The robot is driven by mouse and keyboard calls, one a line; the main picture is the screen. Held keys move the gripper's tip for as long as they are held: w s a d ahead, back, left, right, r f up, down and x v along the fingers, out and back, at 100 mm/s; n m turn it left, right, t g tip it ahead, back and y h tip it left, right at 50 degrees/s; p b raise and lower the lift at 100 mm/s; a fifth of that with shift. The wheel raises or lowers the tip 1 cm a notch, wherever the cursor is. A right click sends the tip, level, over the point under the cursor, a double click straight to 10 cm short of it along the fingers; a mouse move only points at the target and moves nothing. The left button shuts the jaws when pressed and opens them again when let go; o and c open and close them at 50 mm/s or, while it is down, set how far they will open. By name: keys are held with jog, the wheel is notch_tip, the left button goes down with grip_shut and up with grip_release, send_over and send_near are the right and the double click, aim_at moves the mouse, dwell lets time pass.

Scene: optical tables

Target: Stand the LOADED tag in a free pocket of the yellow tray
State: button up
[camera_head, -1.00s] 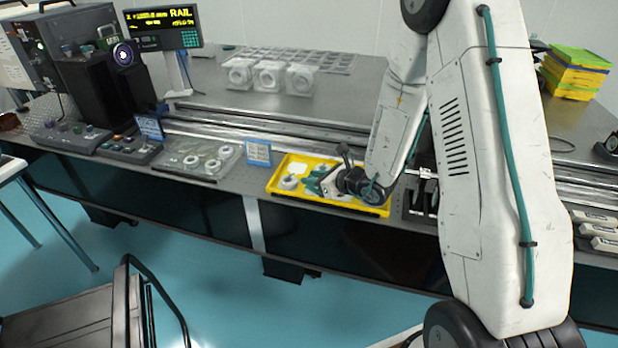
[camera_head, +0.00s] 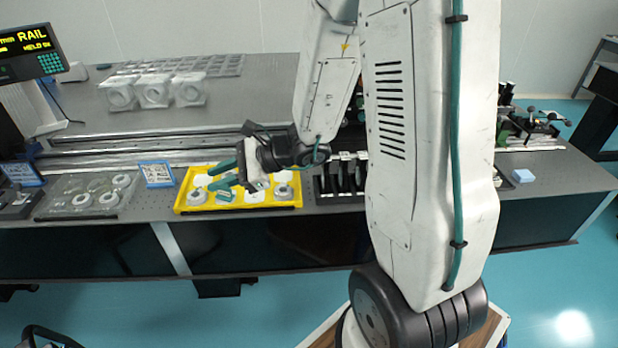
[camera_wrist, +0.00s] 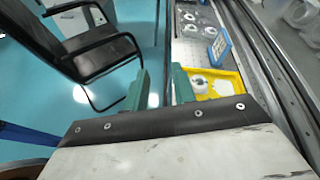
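I cannot make out a tag reading LOADED. A small blue-and-white sign (camera_head: 157,174) stands just left of the tray, its text unreadable. My gripper hides part of the tray.
A clear tray of rings (camera_head: 88,196) lies further left. A black slotted rack (camera_head: 340,180) stands right of the yellow tray. Metal rails run behind. Three white blocks (camera_head: 153,92) stand at the back. A black chair (camera_wrist: 92,50) is on the floor.

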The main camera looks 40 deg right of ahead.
jog(key=s+a+r+n+g+h, duration=0.1)
jog(key=s+a+r+n+g, duration=0.25)
jog(key=s+n, duration=0.4)
jog(key=s+a+r+n+g+h, duration=0.1)
jog(key=s+a+r+n+g, duration=0.1)
jog(key=s+r+n+g, duration=0.45)
jog(key=s+d+r+n+t+h, duration=0.2)
jog(key=s+d+n+t+h, duration=0.1)
jog(key=s+d+n+h, duration=0.4)
jog(key=s+d+h, duration=0.2)
jog(key=s+d, duration=0.1)
jog(key=s, duration=0.1)
jog(key=shift+d+r, duration=0.15)
jog(key=shift+d, duration=0.2)
jog(key=shift+o, duration=0.5)
jog(key=shift+s, duration=0.2)
